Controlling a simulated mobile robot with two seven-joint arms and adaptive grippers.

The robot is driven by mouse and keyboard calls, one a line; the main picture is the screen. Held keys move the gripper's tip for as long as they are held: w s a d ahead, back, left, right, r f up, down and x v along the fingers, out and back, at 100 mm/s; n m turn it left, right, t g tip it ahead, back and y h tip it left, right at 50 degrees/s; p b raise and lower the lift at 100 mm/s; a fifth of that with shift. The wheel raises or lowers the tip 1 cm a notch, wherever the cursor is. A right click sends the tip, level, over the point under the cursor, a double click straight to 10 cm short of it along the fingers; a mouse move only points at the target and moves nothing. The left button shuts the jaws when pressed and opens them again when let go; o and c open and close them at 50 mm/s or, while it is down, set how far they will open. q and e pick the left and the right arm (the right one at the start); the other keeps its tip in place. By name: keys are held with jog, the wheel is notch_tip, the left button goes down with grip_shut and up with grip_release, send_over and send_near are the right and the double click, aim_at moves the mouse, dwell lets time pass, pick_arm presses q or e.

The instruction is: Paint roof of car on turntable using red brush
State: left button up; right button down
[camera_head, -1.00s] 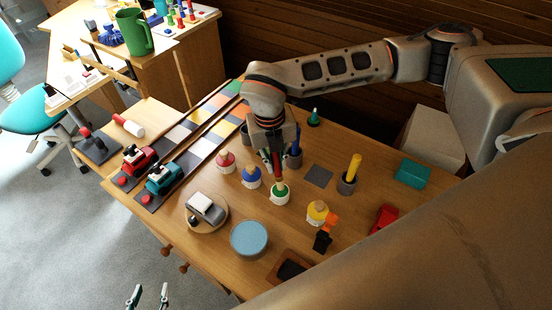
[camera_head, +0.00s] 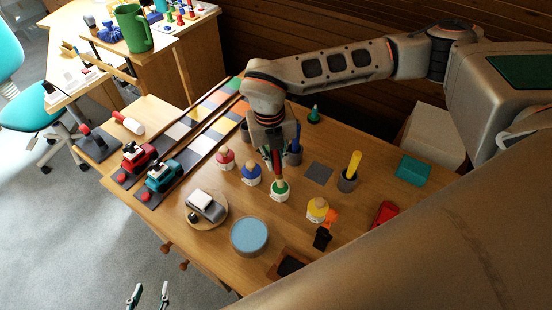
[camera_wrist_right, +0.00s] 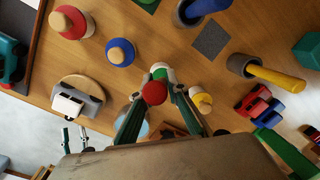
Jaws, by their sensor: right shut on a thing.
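The car (camera_head: 211,209), grey with a white roof (camera_head: 201,198), sits on the round wooden turntable (camera_head: 224,219) at the table's front left. It also shows in the right wrist view (camera_wrist_right: 70,103). My right gripper (camera_head: 275,158) is shut on the red brush (camera_head: 278,168), held over the green paint pot (camera_head: 280,194). Its round red end (camera_wrist_right: 154,93) shows between the fingers in the wrist view. I cannot tell whether the brush's lower end touches the pot. My left gripper (camera_head: 148,295) is open and empty, off the table's front edge.
Red (camera_head: 225,158), blue (camera_head: 251,174) and yellow (camera_head: 317,209) pots stand around the green one. A blue round thing (camera_head: 249,236) lies right of the turntable. A yellow-handled tool (camera_head: 354,165) stands in a grey cup. A red car (camera_head: 386,213) and teal block (camera_head: 412,170) are farther right.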

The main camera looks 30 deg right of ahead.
aim_at(276, 153)
jog(key=shift+f+b, duration=0.55)
jog(key=shift+b, duration=0.05)
dwell(1.8)
jog(key=shift+r, duration=0.1)
jog(key=shift+r+p, duration=0.7)
jog(key=shift+r, duration=0.5)
jog(key=shift+r+p, duration=0.85)
jog(key=shift+r, duration=1.45)
jog(key=shift+n, duration=0.3)
